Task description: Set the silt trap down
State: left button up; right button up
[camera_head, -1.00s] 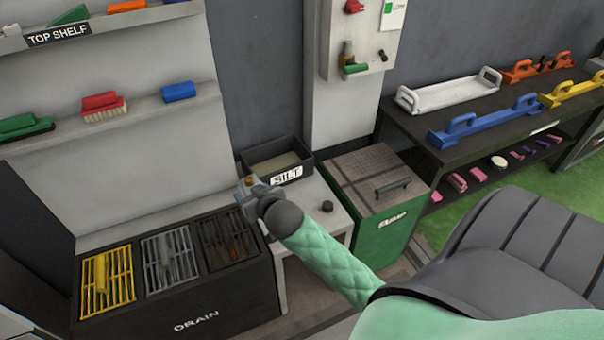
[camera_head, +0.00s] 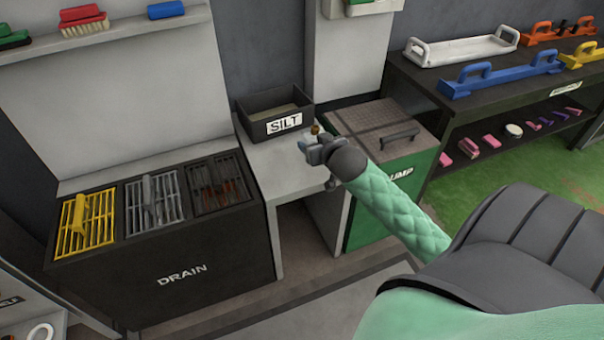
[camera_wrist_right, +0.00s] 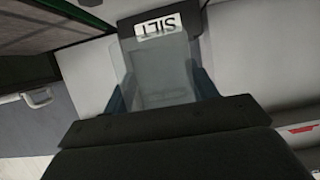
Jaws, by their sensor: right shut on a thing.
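My right gripper (camera_head: 312,148) is shut on the silt trap, above the pale bench right of the SILT bin. In the right wrist view the trap (camera_wrist_right: 160,78) is a translucent grey body between the two bluish fingers. In the head view a small brass-brown part (camera_head: 316,129) shows at the gripper; the arm and gripper hide most of the rest. The dark open bin labelled SILT (camera_head: 264,126) stands at the back of the bench (camera_head: 250,165). I cannot tell whether the trap touches the bench. My left gripper is out of view.
A dark DRAIN cabinet (camera_head: 170,262) with yellow, grey and dark grates stands left of the bench. A green box with a grey lid (camera_head: 383,122) stands right. A small dark knob (camera_head: 331,184) shows beneath my wrist. The bench front left of my gripper looks clear.

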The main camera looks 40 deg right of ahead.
jog(key=shift+s+d+f+b, duration=0.2)
jog(key=shift+d+f+b, duration=0.1)
jog(key=shift+d, duration=0.15)
jog(key=shift+s+d+f+b, duration=0.2)
jog(key=shift+d+f+b, duration=0.1)
jog(key=shift+d, duration=0.35)
jog(key=w+a+f, duration=0.1)
jog(key=w+f, duration=0.1)
jog(key=w, duration=0.1)
jog(key=w+a+f, duration=0.2)
jog(key=w, duration=0.2)
jog(key=w+a+f+b, duration=0.1)
jog(key=w+f, duration=0.2)
jog(key=shift+w+a, duration=0.15)
jog(key=shift+a, duration=0.15)
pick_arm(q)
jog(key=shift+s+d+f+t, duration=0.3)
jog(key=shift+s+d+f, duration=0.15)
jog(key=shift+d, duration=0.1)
pick_arm(e)
jog(key=shift+f, duration=1.95)
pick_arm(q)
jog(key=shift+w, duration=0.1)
pick_arm(e)
jog(key=shift+f, duration=0.1)
jog(key=o, duration=1.2)
